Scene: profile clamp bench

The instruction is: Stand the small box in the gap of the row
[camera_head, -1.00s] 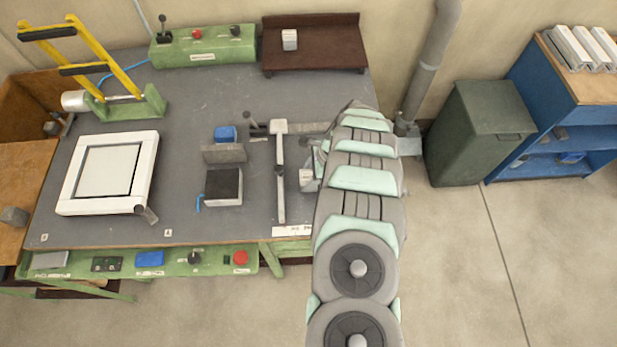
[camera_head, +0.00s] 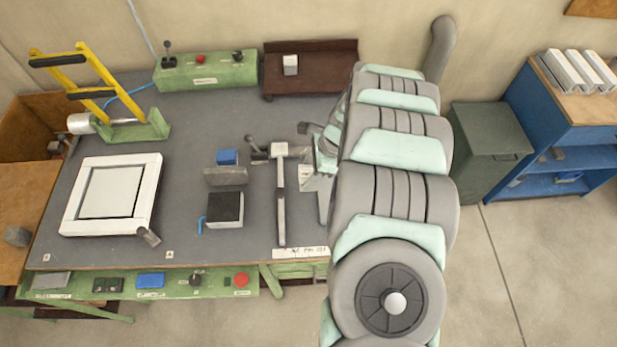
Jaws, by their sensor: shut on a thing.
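My gripper (camera_head: 318,150) shows only partly, at the left side of my arm, over the right part of the grey bench. It is shut on a small pale box (camera_head: 305,173), mostly hidden by the gripper and arm. A small white box-shaped piece (camera_head: 290,65) stands on the left part of the dark brown shelf (camera_head: 318,88) at the back of the bench. No clear row with a gap can be made out.
A dark-topped block (camera_head: 225,208), a grey plate (camera_head: 225,177) and a blue block (camera_head: 227,157) lie further left. A white frame (camera_head: 150,195) lies on the left. A green control box (camera_head: 205,75) stands behind.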

